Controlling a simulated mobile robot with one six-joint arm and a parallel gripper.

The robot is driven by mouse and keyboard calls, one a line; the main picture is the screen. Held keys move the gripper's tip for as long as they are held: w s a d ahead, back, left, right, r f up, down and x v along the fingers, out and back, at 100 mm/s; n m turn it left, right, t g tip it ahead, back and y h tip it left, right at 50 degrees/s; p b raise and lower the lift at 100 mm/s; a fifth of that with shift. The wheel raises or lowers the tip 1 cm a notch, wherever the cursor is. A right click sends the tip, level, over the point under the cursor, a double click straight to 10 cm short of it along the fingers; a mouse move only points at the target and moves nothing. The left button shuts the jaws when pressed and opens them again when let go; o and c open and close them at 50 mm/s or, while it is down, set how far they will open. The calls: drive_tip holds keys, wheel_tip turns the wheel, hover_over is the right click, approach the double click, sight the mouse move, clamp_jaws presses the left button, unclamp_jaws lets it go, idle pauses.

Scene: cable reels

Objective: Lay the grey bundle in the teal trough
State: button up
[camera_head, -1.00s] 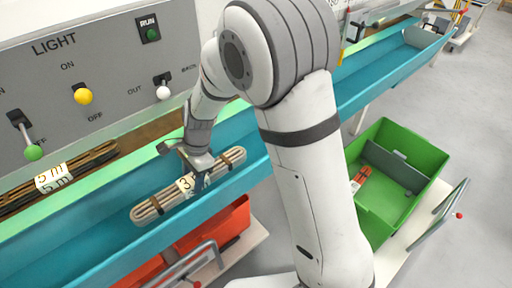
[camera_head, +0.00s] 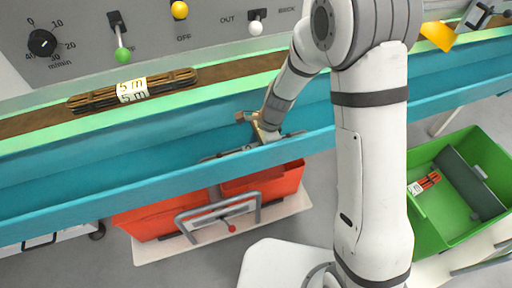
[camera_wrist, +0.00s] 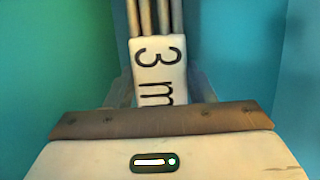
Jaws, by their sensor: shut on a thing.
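The grey bundle (camera_wrist: 147,15) shows in the wrist view as pale grey-beige strands with a white "3 m" label (camera_wrist: 160,65). My gripper (camera_head: 263,140) is shut on it, and the label lies between the fingers. Teal walls stand on both sides of it in that view. In the head view my gripper reaches down inside the teal trough (camera_head: 90,205), close behind its front wall. That wall hides most of the bundle there. I cannot tell whether the bundle touches the trough floor.
A brown bundle marked "5 m" (camera_head: 90,99) lies on the ledge behind the trough, below the switch panel (camera_head: 190,60). Red bins (camera_head: 150,222) on a cart stand in front of the trough. A green bin (camera_head: 440,235) holding an orange-red bundle (camera_head: 430,181) stands at right.

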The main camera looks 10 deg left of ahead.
drive_tip(key=shift+r, duration=0.1)
drive_tip(key=o, duration=1.3)
drive_tip(key=p+v, duration=0.3)
drive_tip(key=v, duration=0.9)
drive_tip(key=shift+d, duration=0.1)
